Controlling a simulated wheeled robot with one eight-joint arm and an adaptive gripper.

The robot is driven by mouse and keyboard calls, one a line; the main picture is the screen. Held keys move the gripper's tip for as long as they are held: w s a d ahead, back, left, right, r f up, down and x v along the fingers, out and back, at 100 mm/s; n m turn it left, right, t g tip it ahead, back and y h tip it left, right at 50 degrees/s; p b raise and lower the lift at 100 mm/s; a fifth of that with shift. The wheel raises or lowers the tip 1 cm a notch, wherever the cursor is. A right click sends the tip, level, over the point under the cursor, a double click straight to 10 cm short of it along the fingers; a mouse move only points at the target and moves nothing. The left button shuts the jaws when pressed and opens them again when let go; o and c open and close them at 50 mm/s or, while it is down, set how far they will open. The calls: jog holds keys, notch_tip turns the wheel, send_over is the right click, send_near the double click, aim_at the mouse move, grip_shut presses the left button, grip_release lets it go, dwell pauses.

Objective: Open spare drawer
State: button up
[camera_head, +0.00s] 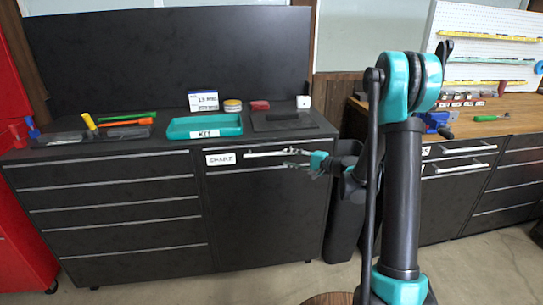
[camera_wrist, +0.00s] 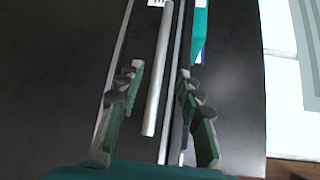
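The spare drawer (camera_head: 240,165) is the top drawer at the right of the black cabinet, with a white label (camera_head: 220,159) at its left. It looks shut. Its pale bar handle (camera_head: 262,154) runs along the front. My gripper (camera_head: 297,158) is at the right end of this handle. In the wrist view my gripper (camera_wrist: 160,76) is open, with one green-and-black finger on each side of the handle (camera_wrist: 158,75). Gaps show between the bar and both fingers.
A teal kit tray (camera_head: 205,133), a dark flat box (camera_head: 278,121) and small tins stand on the cabinet top. A dark bin (camera_head: 343,215) stands right of the cabinet. A wooden workbench (camera_head: 480,118) with handled drawers is farther right.

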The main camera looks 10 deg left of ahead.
aim_at(273, 155)
jog(key=x, duration=0.9)
jog(key=shift+w+a, duration=0.1)
jog(key=shift+a, duration=0.1)
grip_shut()
